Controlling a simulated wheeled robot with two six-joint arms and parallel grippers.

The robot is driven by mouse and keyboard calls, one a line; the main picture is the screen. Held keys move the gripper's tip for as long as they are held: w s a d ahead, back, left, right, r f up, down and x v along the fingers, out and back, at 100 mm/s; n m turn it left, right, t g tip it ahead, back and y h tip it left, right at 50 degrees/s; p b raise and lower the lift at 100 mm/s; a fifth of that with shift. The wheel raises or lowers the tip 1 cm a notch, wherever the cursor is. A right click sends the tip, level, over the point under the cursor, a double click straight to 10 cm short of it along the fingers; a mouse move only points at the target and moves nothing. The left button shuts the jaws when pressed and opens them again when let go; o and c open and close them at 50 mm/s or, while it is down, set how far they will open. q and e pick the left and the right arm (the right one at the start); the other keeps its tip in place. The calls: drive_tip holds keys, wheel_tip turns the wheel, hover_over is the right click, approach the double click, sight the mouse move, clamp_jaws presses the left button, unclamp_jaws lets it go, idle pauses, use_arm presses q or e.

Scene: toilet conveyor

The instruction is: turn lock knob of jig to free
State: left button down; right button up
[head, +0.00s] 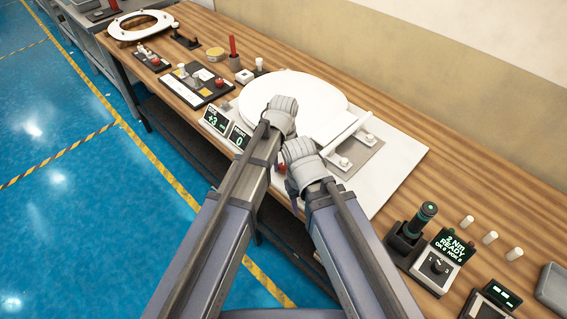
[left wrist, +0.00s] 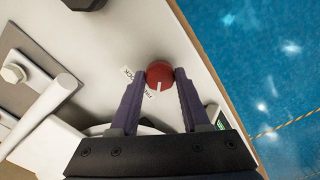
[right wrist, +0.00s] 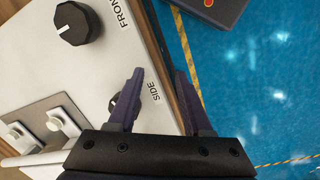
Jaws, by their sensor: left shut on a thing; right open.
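The red lock knob (left wrist: 160,73) sits on the white jig plate (left wrist: 200,65) near its edge, with "LOCK" and "FREE" printed beside it. Its white pointer line faces down the left wrist view, on the side of the "FREE" print. My left gripper (left wrist: 158,76) has a finger on each side of the knob and is shut on it. In the head view a bit of the red knob (head: 282,169) shows between my arms; the rest is hidden. My right gripper (right wrist: 160,74) is open and empty over the plate's edge, near a black knob (right wrist: 113,103) labelled "SIDE".
Another black knob (right wrist: 75,22) is labelled "FRONT". Displays (head: 226,128) read +3 and 0. A white toilet seat (head: 310,100) lies on the jig, beside a white bar (head: 346,134). A torque driver (head: 420,220) stands at right. Blue floor lies beyond the table edge.

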sight(284, 166)
use_arm(q)
drive_tip(key=shift+c, duration=1.9)
unclamp_jaws()
wheel_tip(284, 166, up, 8)
drive_tip(key=p, duration=0.8)
drive_tip(key=shift+f, duration=0.1)
drive_tip(key=s+a+m, duration=0.1)
drive_tip(key=s+a, duration=0.4)
drive_tip(key=a, duration=0.4)
drive_tip(key=s+a+m, duration=0.2)
drive_tip(key=s+a, duration=0.2)
drive_tip(key=a, duration=0.4)
drive_tip(key=s+d+m+y, duration=0.1)
drive_tip(key=s+d+m, duration=0.2)
drive_tip(key=s+d, duration=0.3)
drive_tip(key=d, duration=0.4)
drive_tip(key=shift+d+m, duration=0.3)
